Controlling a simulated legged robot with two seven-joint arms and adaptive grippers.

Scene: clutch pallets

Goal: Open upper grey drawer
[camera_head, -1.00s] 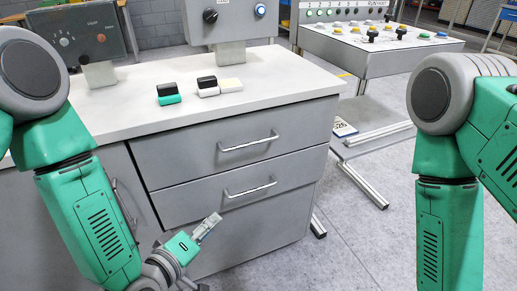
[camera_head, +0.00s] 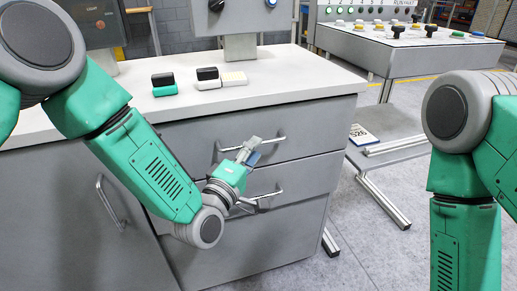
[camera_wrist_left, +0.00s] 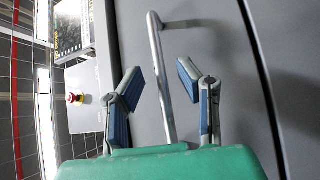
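The upper grey drawer (camera_head: 190,142) is shut in the front of the grey cabinet and has a silver bar handle (camera_head: 278,140). My left gripper (camera_head: 248,148) is in front of this drawer, close to the handle. In the left wrist view, the handle bar (camera_wrist_left: 160,75) passes between the two spread, blue-padded fingers of my left gripper (camera_wrist_left: 160,85). The fingers stand apart from the bar on both sides. My left wrist hides part of the drawer fronts. My right arm is at the right edge of the head view; its gripper is out of view.
A lower drawer (camera_head: 305,180) with its own handle (camera_head: 268,194) is shut below. A cabinet door handle (camera_head: 108,202) is at left. Small blocks (camera_head: 208,78) lie on the worktop (camera_head: 290,88).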

